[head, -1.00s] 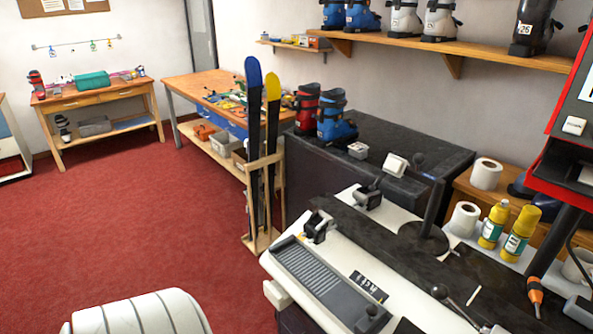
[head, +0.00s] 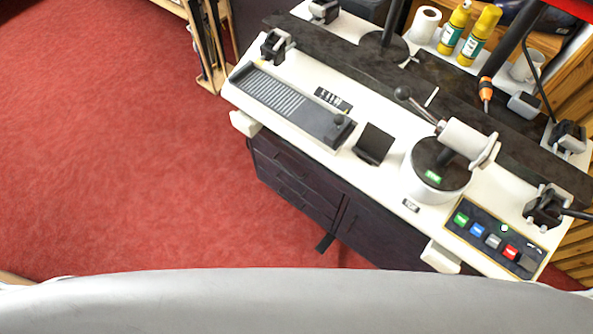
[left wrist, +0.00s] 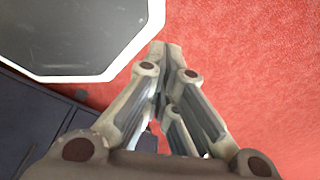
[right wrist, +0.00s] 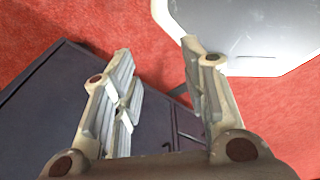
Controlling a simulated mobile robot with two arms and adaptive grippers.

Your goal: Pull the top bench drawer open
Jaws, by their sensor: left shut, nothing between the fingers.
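The bench's dark front (head: 375,232) shows below its white top in the head view. The top bench drawer (head: 287,157) is at the left of that front, just under the white top, and looks shut, flush with the front. My left gripper (left wrist: 172,46) is shut and empty over the red floor, with dark cabinet panels (left wrist: 28,125) to its left. My right gripper (right wrist: 156,47) is open and empty, fingers apart. A dark cabinet surface (right wrist: 48,108) lies behind and left of it. Neither gripper shows in the head view.
On the bench top stand a round clamp post (head: 437,170), a button panel (head: 495,238) and a ridged grey tray (head: 290,100). A white bracket (head: 244,123) juts from the left front edge. Red carpet (head: 120,150) left of the bench is clear.

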